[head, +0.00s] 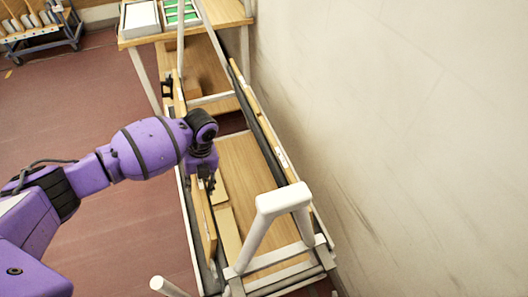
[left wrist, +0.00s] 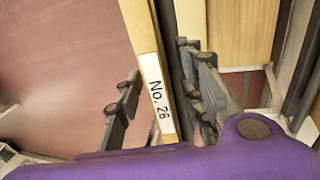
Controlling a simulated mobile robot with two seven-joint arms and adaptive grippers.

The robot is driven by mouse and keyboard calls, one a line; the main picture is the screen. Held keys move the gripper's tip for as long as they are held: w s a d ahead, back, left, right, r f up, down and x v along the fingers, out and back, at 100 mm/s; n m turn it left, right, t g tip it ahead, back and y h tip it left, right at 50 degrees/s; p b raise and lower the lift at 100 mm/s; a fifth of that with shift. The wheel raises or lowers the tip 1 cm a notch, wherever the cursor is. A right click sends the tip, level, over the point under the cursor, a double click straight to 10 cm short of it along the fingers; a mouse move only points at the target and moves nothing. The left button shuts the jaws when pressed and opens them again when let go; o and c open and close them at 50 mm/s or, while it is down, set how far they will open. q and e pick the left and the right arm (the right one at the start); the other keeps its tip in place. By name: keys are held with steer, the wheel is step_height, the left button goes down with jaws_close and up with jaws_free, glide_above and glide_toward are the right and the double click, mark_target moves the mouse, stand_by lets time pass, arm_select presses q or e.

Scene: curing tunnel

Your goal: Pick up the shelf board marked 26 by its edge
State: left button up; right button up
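The shelf board (left wrist: 143,32) carries a white label reading "No. 26" (left wrist: 157,98) on its narrow edge. In the head view, a board (head: 206,228) stands on edge along the left side of the cart, below my left gripper (head: 210,184); its label is not readable there. In the left wrist view my left gripper (left wrist: 162,68) is open, with one finger on each side of the board's edge. A clear gap shows between the left finger and the board. The right finger is close to the board; contact cannot be told. My right gripper is not in view.
The long white-framed cart (head: 242,270) has a raised white post (head: 283,200) at its near end. More boards (head: 262,120) lean along its right side, near the wall (head: 400,120). A table (head: 215,19) with trays stands behind. Red floor is free at left.

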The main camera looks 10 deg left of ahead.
arm_select(q)
jaws_close()
stand_by(0.3)
steer(key=shift+r, duration=0.1)
steer(key=shift+w+r, duration=0.1)
steer(key=shift+r, duration=0.35)
steer(key=s+a+p+v, duration=0.1)
steer(key=a+v, duration=0.2)
steer(key=v, duration=1.3)
steer(key=shift+s+r, duration=0.3)
steer(key=shift+r, duration=0.45)
